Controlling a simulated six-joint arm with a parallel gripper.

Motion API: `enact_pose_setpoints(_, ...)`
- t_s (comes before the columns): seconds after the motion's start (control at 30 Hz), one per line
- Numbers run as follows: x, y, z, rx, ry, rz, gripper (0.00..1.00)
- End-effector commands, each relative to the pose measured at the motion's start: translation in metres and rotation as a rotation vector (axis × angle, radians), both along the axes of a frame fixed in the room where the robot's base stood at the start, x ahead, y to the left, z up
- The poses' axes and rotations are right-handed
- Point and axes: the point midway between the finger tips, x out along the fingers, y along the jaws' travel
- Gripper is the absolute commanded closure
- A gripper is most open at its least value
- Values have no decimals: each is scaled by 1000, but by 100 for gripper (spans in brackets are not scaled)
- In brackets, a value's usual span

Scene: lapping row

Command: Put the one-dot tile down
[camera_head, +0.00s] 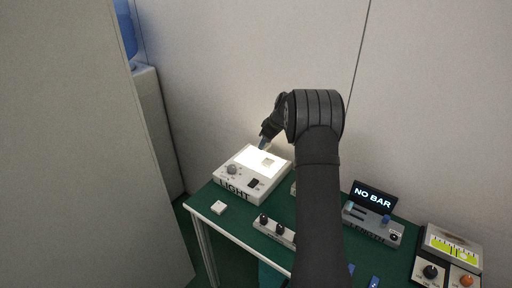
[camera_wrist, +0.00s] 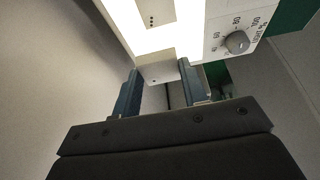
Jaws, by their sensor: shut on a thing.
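In the wrist view my gripper (camera_wrist: 158,80) is shut on the one-dot tile (camera_wrist: 160,70), a pale grey-white tile with one small dark dot near its left side. The tile is at the edge of the glowing panel (camera_wrist: 187,15) of the light box; I cannot tell whether it touches it. A tile with several small dots (camera_wrist: 152,12) is on the panel. In the head view my gripper (camera_head: 264,142) is at the far side of the light box (camera_head: 228,184). The held tile is not clear there.
A knob strip (camera_head: 274,231), a length gauge reading "NO BAR" (camera_head: 372,222) and a meter box (camera_head: 448,258) stand to the right. A wall is close behind.

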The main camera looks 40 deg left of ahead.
Motion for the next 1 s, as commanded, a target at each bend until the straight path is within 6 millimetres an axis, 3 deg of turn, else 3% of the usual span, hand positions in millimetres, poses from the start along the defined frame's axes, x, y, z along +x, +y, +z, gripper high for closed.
enact_pose_setpoints(0.1, 6, -27, 17, 1, -1, -4, 84)
enact_pose_setpoints(0.3, 11, -54, 33, 1, 0, -1, 84)
enact_pose_setpoints(0.57, 5, -59, 38, 0, 2, 3, 84)
enact_pose_setpoints(0.67, -18, -45, 33, 1, 4, 5, 84)
enact_pose_setpoints(0.8, -73, -20, 21, 2, 5, 9, 84)
enact_pose_setpoints(1.0, -155, 2, 4, 2, 4, 7, 84)
